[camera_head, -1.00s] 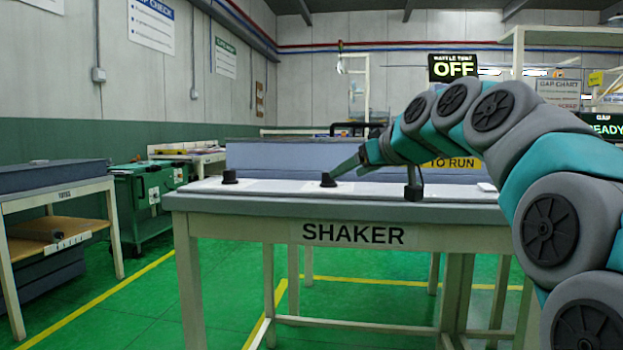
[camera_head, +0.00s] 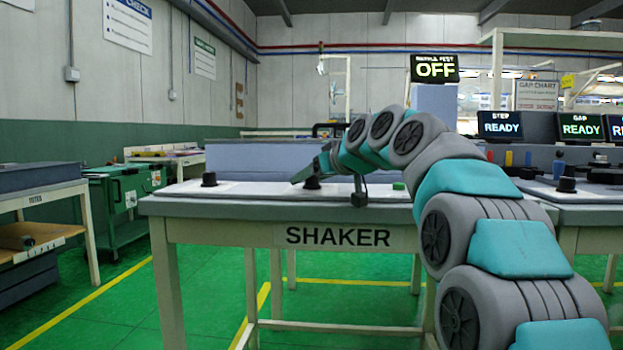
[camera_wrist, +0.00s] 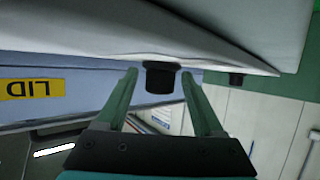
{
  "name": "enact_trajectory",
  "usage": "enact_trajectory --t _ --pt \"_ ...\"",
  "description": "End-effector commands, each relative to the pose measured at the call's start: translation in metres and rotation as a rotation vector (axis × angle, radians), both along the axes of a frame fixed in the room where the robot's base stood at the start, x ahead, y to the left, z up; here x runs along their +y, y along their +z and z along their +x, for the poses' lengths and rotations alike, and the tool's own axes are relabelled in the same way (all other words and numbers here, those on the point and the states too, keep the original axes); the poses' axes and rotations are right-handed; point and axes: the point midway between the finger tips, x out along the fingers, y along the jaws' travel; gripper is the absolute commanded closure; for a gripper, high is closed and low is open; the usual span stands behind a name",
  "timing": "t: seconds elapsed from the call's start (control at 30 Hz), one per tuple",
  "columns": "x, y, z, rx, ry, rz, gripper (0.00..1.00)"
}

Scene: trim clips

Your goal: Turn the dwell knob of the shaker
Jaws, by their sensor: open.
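The shaker (camera_head: 337,236) is a light bench with a dark grey edge and a pale top panel. A black knob (camera_head: 209,180) stands at its left end, and another black knob (camera_head: 312,183) stands near its middle. Labels beside the knobs are too small to read. My gripper (camera_head: 297,177) is open at the middle knob. In the wrist view, my gripper's (camera_wrist: 159,72) two green fingers stand on either side of that knob (camera_wrist: 160,80), with gaps showing. The other knob (camera_wrist: 236,79) is farther off to the right there.
A green button (camera_head: 399,186) and a small black part (camera_head: 359,197) are right of the middle knob. The OFF display (camera_head: 435,68) stands behind. A blue-grey box (camera_head: 258,156) lies behind the panel. Another bench with a black knob (camera_head: 567,185) is at right.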

Motion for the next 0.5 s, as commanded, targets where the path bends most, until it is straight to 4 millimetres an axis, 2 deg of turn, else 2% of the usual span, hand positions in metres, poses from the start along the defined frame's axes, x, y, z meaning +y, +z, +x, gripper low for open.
enact_trajectory --t 0.17,0.5 --pt "-0.0001 -0.0001 -0.0001 0.000 0.000 0.000 0.32" --pt "-0.0002 -0.0003 -0.0001 0.001 0.000 -0.001 0.70"
